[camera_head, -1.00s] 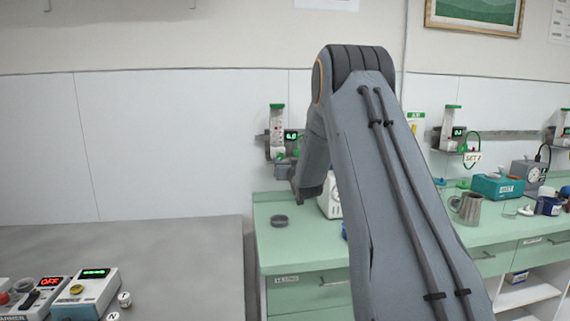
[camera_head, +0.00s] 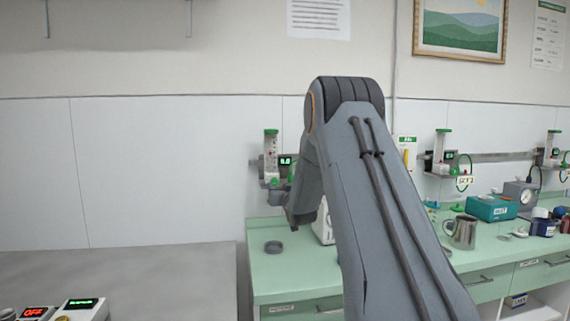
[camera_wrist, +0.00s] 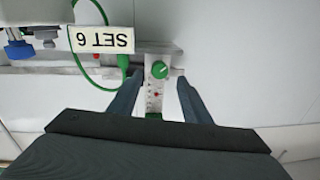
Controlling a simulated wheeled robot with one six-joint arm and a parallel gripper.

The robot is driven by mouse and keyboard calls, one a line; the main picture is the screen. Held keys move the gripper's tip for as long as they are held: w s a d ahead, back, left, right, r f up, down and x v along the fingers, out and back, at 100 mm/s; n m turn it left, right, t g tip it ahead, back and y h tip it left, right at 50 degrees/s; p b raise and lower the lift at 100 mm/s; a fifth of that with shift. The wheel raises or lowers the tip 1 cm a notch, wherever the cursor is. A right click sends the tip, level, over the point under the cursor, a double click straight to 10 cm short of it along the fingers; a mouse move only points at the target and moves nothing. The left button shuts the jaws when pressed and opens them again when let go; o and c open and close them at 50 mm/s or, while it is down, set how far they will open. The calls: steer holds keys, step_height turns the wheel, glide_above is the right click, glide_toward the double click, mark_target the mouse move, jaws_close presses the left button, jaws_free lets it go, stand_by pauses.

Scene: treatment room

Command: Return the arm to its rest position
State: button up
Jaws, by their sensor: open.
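My arm (camera_head: 385,200) rises at the centre right of the head view and bends down toward the wall. My gripper's fingers (camera_wrist: 157,97) show in the wrist view, apart, one on each side of a white flowmeter (camera_wrist: 158,98) with a green knob. Nothing is clearly held; I cannot tell whether the fingers touch the flowmeter. In the head view, a flowmeter with a green top (camera_head: 270,157) is on the wall just beyond the arm's end. The fingers cannot be made out there.
A tag reading SET 6 (camera_wrist: 101,40) and a green tube (camera_wrist: 83,68) hang beside the fingers. Below the arm is a green counter (camera_head: 277,284) with a small dark dish (camera_head: 274,247). A metal jug (camera_head: 461,232) and a teal box (camera_head: 490,208) stand right. A grey tabletop (camera_head: 150,275) lies left.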

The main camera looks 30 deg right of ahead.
steer(key=shift+a, duration=0.1)
steer(key=s+a+f+g+y, duration=0.1)
steer(key=s+a+f+g, duration=0.3)
steer(key=s+a, duration=0.3)
steer(key=s+a+f+n+g+y, duration=0.1)
steer(key=s+a+f+g, duration=0.3)
steer(key=s, duration=1.1)
steer(key=s+a+f+n+g+y, duration=0.1)
steer(key=s+a+f+g, duration=0.3)
steer(key=s+a+f, duration=0.4)
steer(key=s+a, duration=0.2)
steer(key=s, duration=0.1)
steer(key=shift+s+a+f+g, duration=0.15)
steer(key=shift+s+f+g, duration=0.1)
steer(key=shift+g, duration=0.05)
steer(key=s+a+g, duration=0.1)
steer(key=s, duration=0.4)
steer(key=s+a+f+g, duration=0.1)
steer(key=s+g, duration=0.1)
steer(key=s, duration=0.4)
steer(key=s+a+f+n+g, duration=0.1)
steer(key=s+a, duration=0.1)
steer(key=s, duration=0.4)
steer(key=shift+a+f, duration=0.1)
steer(key=shift+f, duration=0.15)
steer(key=shift+c, duration=0.4)
